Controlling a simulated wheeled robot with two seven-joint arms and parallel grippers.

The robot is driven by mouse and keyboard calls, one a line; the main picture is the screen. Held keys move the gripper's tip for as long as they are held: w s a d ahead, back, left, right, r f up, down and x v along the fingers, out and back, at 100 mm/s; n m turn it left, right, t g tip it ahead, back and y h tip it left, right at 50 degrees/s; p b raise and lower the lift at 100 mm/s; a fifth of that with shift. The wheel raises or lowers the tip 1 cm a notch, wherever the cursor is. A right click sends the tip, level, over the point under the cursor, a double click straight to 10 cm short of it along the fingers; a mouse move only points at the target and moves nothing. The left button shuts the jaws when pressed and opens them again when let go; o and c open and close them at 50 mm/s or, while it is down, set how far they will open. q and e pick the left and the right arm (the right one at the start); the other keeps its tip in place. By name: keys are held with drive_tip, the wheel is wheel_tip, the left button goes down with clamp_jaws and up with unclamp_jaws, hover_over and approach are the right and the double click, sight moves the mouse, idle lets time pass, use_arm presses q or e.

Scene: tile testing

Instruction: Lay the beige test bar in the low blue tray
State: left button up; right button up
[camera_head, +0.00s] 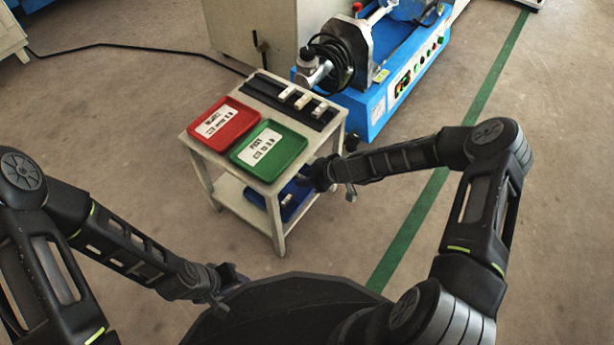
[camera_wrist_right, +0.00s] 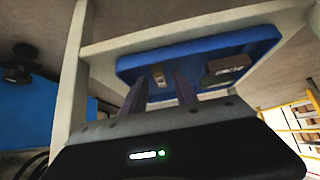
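The low blue tray (camera_head: 258,199) sits on the cart's lower shelf; it also shows in the right wrist view (camera_wrist_right: 210,50). A small beige bar (camera_wrist_right: 158,76) lies in the tray in the right wrist view, seen between my fingertips and apart from them. A brownish block (camera_wrist_right: 228,63) lies further right in the tray, partly over a dark patch. My right gripper (camera_head: 312,178) reaches in at the lower shelf's right side; its two fingers (camera_wrist_right: 161,82) are apart and empty. My left gripper (camera_head: 222,290) hangs low at front left, its fingers unclear.
On the cart's top stand a red tray (camera_head: 224,124), a green tray (camera_head: 269,150) and a black rack (camera_head: 266,91) with several pale bars. The cart's top and legs enclose the lower shelf. A blue machine (camera_head: 380,105) stands close behind right.

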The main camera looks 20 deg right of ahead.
drive_tip(key=p+v, duration=0.4)
drive_tip(key=v, duration=0.8)
drive_tip(key=shift+p, duration=0.4)
drive_tip(key=shift+s+a, duration=0.1)
drive_tip(key=s+a+f+m+g, duration=0.1)
drive_tip(key=s+a+m, duration=0.2)
drive_tip(key=s, duration=0.4)
drive_tip(key=s+a+f+m+g+h, duration=0.1)
drive_tip(key=s+a+f+m+g, duration=0.1)
drive_tip(key=s+a+m, duration=0.2)
drive_tip(key=s+a+f+m+g, duration=0.1)
drive_tip(key=s+a, duration=0.4)
drive_tip(key=s, duration=0.5)
drive_tip(key=shift+s+a+f+m+g+h, duration=0.15)
drive_tip(key=shift+s+f+m+g+h, duration=0.2)
drive_tip(key=shift+f+m, duration=0.6)
drive_tip(key=shift+r+m, duration=0.25)
